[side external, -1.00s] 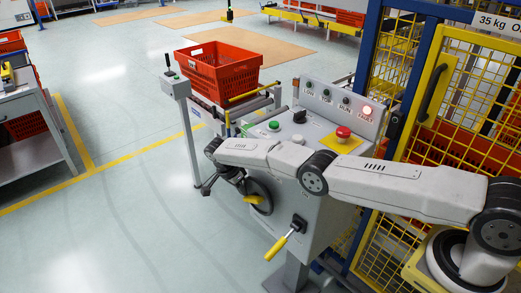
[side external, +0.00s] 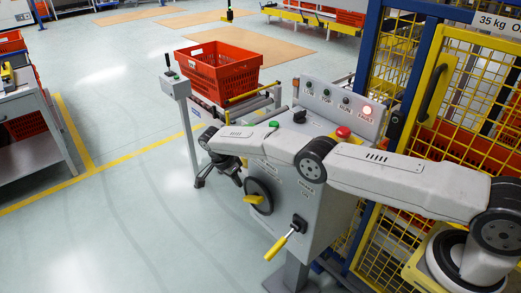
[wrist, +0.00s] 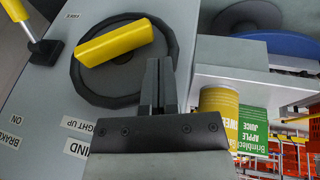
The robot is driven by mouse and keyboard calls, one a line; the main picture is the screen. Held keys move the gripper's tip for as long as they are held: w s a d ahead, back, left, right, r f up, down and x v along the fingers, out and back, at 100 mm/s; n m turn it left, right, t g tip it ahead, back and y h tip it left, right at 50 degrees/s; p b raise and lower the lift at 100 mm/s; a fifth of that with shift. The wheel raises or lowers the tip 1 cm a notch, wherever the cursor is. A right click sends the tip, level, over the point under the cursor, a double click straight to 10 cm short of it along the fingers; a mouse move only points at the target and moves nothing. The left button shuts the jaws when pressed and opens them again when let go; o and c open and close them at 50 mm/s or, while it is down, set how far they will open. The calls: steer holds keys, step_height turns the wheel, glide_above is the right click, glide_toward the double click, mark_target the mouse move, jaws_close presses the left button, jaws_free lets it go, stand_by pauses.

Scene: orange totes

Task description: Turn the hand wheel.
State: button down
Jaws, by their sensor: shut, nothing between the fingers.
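The hand wheel (side external: 262,188) is a dark disc with a yellow grip on the front of a grey control cabinet. In the wrist view the wheel (wrist: 90,75) is at upper left, with its yellow grip (wrist: 115,43) across the upper part. My gripper (wrist: 158,85) is shut and empty. Its fingertips overlap the wheel's right side in that view; I cannot tell whether they touch. In the side external view my gripper is at the wheel's upper left, partly hidden under my wrist.
A yellow-handled lever (side external: 280,246) sticks out of the cabinet below the wheel. The cabinet top carries a red button (side external: 343,132), and a FAULT lamp (side external: 366,110) is lit. An orange tote (side external: 218,72) stands on a conveyor behind.

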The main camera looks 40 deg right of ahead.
steer(key=shift+r, duration=2.95)
steer(key=c, duration=0.6)
jaws_free()
steer(key=shift+r, duration=0.25)
steer(key=shift+o, duration=0.2)
step_height(320, 180, up, 4)
steer(key=n+t+h, duration=0.7)
steer(key=n+h, duration=0.1)
steer(key=n, duration=1.3)
glide_above(251, 202)
steer(key=s+a, duration=0.1)
steer(key=a, duration=0.2)
steer(key=s+a+n+t+y, duration=0.1)
steer(key=s+a+n+t, duration=0.25)
steer(key=n, duration=0.65)
step_height(251, 202, down, 11)
steer(key=shift+d+t, duration=0.35)
steer(key=shift+d, duration=0.05)
steer(key=shift+d+f, duration=0.1)
steer(key=shift+x, duration=3.75)
